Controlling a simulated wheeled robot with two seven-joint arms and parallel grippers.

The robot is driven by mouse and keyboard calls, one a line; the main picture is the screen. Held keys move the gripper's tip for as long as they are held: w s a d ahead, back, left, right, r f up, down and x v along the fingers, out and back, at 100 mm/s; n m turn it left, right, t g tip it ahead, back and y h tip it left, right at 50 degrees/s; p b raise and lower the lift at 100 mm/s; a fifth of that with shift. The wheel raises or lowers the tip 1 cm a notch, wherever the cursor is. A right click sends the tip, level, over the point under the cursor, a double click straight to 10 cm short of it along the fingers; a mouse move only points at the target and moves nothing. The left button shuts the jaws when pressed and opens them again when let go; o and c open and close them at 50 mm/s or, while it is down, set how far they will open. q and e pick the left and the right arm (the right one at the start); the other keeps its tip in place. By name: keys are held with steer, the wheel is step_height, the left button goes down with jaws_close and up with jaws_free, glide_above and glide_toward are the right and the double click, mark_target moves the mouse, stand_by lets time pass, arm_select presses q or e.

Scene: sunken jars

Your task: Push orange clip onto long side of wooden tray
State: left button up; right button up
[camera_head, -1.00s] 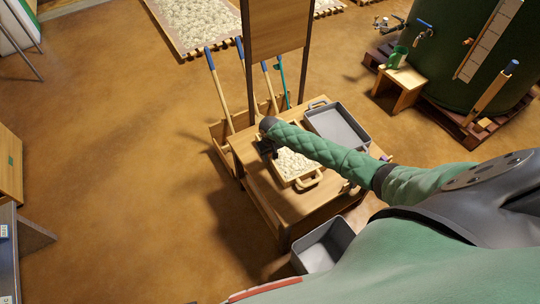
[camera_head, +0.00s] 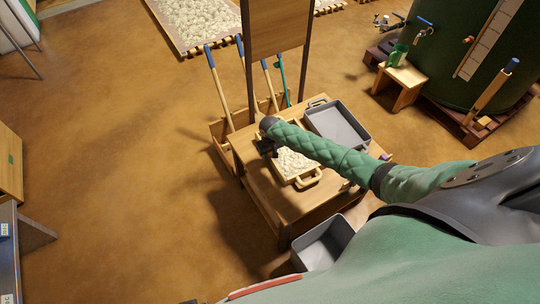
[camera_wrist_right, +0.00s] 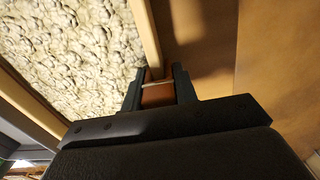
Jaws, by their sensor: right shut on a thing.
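The wooden tray (camera_head: 309,179) holds a pale, lumpy filling and lies on the wooden table. Its long side (camera_wrist_right: 147,35) runs down toward my right gripper in the wrist view. My right gripper (camera_wrist_right: 159,91) is shut on the orange clip (camera_wrist_right: 158,96), which shows as an orange-brown piece between the two dark fingers. The clip is at the tray's long side, where the rim reaches in between the fingers. I cannot tell how far the clip sits on the rim. In the head view my right gripper (camera_head: 265,148) is at the tray's left edge, and the clip is hidden. My left gripper is out of view.
A grey tray (camera_head: 338,126) stands on the table (camera_head: 262,181) right of the wooden tray. A grey bin (camera_head: 323,244) is below the table's front. Long-handled tools (camera_head: 219,90) stand in a wooden rack behind. Open floor lies to the left.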

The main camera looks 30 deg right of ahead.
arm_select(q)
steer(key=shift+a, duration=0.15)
arm_select(e)
steer(key=o, duration=0.7)
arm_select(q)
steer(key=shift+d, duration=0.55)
